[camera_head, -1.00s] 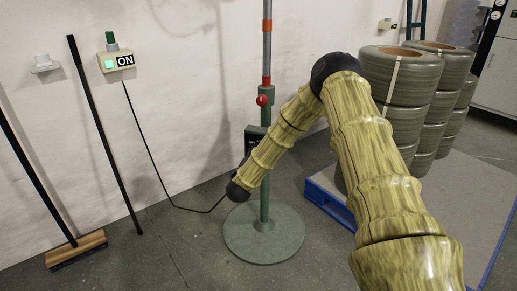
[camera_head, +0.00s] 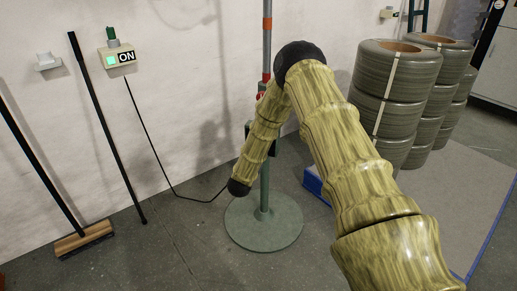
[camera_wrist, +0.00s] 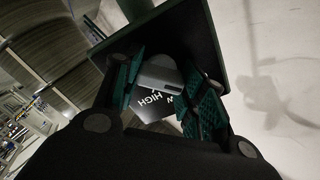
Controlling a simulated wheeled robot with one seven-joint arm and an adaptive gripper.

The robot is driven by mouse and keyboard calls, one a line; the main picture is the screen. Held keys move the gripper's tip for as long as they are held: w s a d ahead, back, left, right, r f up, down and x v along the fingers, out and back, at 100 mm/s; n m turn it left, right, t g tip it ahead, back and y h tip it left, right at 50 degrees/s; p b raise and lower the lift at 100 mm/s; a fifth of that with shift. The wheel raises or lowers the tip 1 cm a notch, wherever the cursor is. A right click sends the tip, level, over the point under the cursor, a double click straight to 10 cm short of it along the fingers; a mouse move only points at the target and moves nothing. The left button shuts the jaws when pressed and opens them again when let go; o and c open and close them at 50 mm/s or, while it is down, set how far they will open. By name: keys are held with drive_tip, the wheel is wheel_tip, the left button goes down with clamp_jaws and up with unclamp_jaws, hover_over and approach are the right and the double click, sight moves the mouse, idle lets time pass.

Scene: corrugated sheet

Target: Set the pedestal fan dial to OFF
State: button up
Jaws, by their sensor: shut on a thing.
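The pedestal fan's pole (camera_head: 266,45) rises from a round green base (camera_head: 263,228) in the head view; the fan head is out of frame. My arm covers most of its control box. In the wrist view the dark green control box (camera_wrist: 185,22) fills the top. A grey dial (camera_wrist: 160,72) sits on its dark face, and white lettering (camera_wrist: 152,98) by it reads HIGH, with another word partly hidden. My gripper (camera_wrist: 165,80) is shut on the dial, with a teal pad on either side. The dial's exact setting cannot be read. My gripper is hidden in the head view.
A wall box (camera_head: 117,57) with a lit green panel and an ON sign has a cable running toward the fan. A broom (camera_head: 85,238) and a dark pole (camera_head: 108,130) lean at the left. Stacked coils (camera_head: 395,80) stand on the right by a blue-edged platform (camera_head: 313,182).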

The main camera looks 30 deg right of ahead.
drive_tip(key=shift+f, duration=0.15)
drive_tip(key=o, duration=1)
drive_tip(key=shift+o, duration=0.2)
drive_tip(key=v, duration=1.2)
